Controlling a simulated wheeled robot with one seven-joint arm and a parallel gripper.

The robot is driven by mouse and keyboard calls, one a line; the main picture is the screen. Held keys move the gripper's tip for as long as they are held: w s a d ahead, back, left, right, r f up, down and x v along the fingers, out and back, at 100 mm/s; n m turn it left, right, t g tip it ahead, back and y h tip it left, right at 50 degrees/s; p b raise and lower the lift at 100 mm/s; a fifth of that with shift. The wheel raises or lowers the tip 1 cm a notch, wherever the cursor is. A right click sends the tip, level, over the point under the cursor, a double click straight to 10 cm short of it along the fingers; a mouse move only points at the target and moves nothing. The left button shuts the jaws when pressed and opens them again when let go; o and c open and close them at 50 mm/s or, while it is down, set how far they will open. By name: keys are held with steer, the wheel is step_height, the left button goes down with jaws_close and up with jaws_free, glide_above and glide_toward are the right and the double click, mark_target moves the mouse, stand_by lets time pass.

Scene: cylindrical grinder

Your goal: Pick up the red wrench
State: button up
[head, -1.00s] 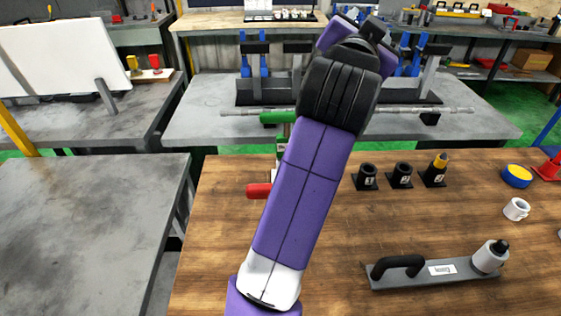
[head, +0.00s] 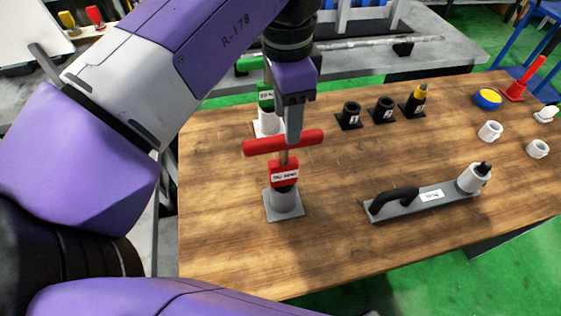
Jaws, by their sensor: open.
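The red wrench (head: 255,147) has a red horizontal handle bar, a thin shaft and a red labelled block. The jaws are open. I cannot tell whether they straddle or touch the bar, since the near finger hides that spot.
A green-handled wrench (head: 265,97) stands in a holder just behind. Black numbered holders (head: 349,115) stand at the back, one with a yellow-topped piece (head: 420,92). A grey plate with a black handle (head: 396,201) lies to the right. The front of the wooden table (head: 290,265) is clear.

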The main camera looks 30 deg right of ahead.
mark_target(284, 149)
steer(key=shift+s+a, duration=0.3)
steer(key=shift+a, duration=0.05)
steer(key=shift+a+f+m, duration=0.1)
steer(key=shift+f+m, duration=0.15)
steer(key=shift+m, duration=0.05)
step_height(284, 149, down, 7)
steer(key=shift+f+p, duration=0.15)
steer(key=shift+p, duration=0.55)
steer(key=shift+c, duration=0.4)
jaws_close()
